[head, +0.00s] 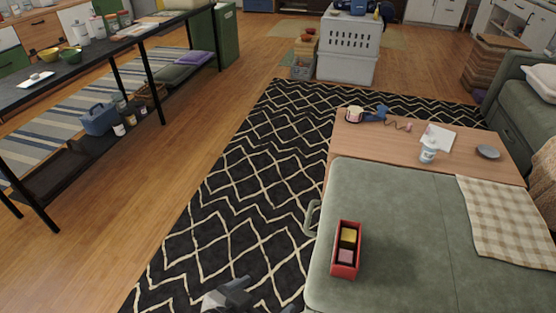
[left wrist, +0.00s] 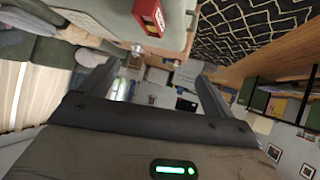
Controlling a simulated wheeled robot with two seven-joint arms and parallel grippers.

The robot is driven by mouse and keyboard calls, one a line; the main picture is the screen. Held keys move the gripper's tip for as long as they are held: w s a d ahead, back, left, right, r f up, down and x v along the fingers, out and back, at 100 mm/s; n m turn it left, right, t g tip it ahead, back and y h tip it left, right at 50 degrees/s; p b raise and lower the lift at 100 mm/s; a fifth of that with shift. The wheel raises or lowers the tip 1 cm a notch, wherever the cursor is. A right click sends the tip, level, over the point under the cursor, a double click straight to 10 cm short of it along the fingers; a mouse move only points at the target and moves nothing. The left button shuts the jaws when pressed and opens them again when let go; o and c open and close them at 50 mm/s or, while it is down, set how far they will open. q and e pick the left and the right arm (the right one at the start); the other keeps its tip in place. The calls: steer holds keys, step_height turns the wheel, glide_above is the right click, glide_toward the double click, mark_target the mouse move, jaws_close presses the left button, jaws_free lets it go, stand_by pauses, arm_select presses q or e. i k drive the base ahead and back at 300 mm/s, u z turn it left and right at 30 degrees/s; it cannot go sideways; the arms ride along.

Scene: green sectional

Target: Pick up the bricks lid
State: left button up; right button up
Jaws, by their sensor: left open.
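A red open-topped box (head: 334,270) with a yellow brick (head: 348,235) and a pink brick (head: 345,256) inside sits on the green sectional seat (head: 405,215). It also shows at the top of the left wrist view (left wrist: 148,17). I cannot make out a separate bricks lid in either view. My left gripper (head: 250,297) is at the bottom edge of the head view, partly cut off, left of the seat and the box and apart from them. In the left wrist view its two fingers (left wrist: 158,82) are spread with nothing between them. My right gripper is not in view.
A wooden table (head: 470,165) behind the seat holds a cup (head: 428,150), a grey dish (head: 488,152) and small items. A checkered cloth (head: 510,220) lies on the seat's right. A dark shelf table (head: 95,70) stands left. The patterned rug (head: 245,190) is mostly clear.

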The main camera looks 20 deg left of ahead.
mark_target(36, 78)
steer(key=u, duration=2.7)
steer(key=i, duration=3.6)
steer(key=z, duration=0.75)
